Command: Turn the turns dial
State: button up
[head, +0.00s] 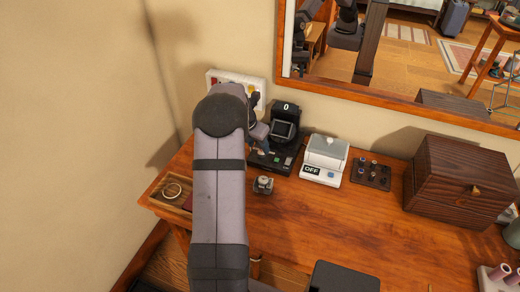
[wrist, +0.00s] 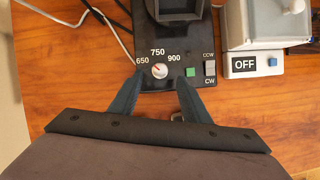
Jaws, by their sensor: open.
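The turns dial (wrist: 159,71) is a small round white knob with a red mark, on the black base of a device. The labels 650, 750 and 900 stand around it; the mark seems to point up and left, too small to read exactly. My gripper (wrist: 161,84) is open, its two dark fingers on either side of and just short of the dial, with no clear contact. In the head view the black device (head: 285,118) shows a "0" on top, and my arm and gripper hide the dial.
A green button (wrist: 190,71) and a CCW/CW switch (wrist: 210,68) sit right of the dial. A small metallic object (head: 263,185) lies in front of the device.

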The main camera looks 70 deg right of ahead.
aim_at(261, 152)
jog(key=shift+x, duration=2.15)
jog(key=shift+c, duration=0.3)
jog(key=c, duration=1)
